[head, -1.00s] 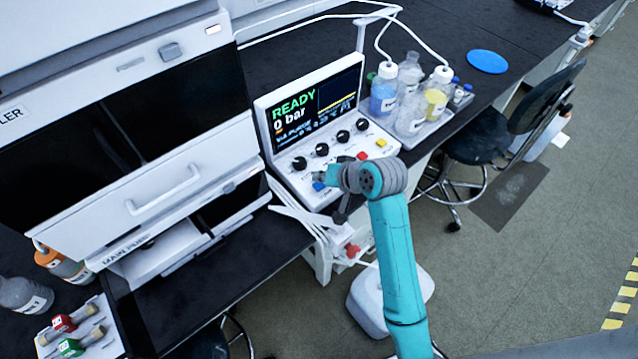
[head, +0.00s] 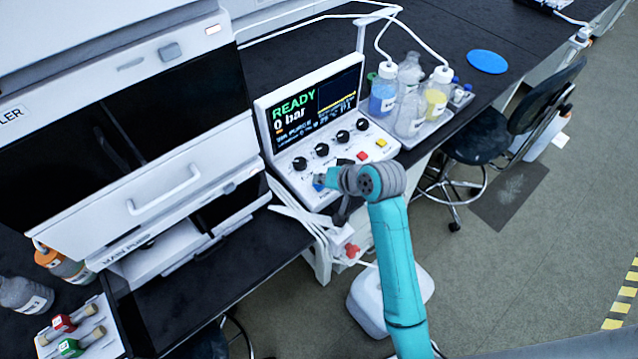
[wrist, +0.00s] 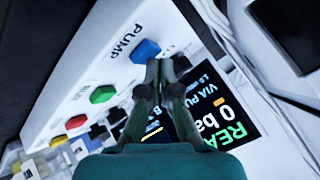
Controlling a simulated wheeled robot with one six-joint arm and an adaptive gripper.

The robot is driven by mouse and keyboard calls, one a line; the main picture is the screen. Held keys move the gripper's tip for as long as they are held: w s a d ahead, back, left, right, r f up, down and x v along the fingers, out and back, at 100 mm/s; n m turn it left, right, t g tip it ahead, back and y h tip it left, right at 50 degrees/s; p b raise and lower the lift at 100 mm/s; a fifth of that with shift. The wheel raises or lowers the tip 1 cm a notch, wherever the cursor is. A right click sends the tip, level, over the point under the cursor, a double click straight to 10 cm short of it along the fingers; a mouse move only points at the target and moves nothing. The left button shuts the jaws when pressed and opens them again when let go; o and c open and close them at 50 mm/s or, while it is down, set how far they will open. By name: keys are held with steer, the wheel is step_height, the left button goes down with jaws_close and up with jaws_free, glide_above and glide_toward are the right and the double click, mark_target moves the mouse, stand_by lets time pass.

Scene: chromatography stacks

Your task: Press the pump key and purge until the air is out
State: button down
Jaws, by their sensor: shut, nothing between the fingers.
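The white pump controller (head: 283,170) stands on the black bench with its display (head: 310,112) lit, reading READY and 0 bar in the head view. In the wrist view the display (wrist: 213,100) is partly covered by my fingers. The blue key (wrist: 145,50) lies beside the PUMP label (wrist: 127,42). It also shows in the head view (head: 318,182), partly hidden by my gripper. My gripper (wrist: 160,66) is shut and empty, its fingertips right at the blue key's edge in the wrist view. I cannot tell whether they touch it.
A green key (wrist: 103,94) and a red key (head: 362,157) share the panel, with a yellow key (head: 381,143) and several black knobs (head: 322,150). Bottles (head: 383,95) stand in a tray at the right. White tubing (head: 300,215) hangs at the panel's front.

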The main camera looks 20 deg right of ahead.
mark_target(321, 186)
steer(key=shift+f, duration=0.45)
stand_by(0.6)
steer(key=shift+r, duration=0.95)
steer(key=shift+r, duration=0.1)
steer(key=shift+r, duration=2.45)
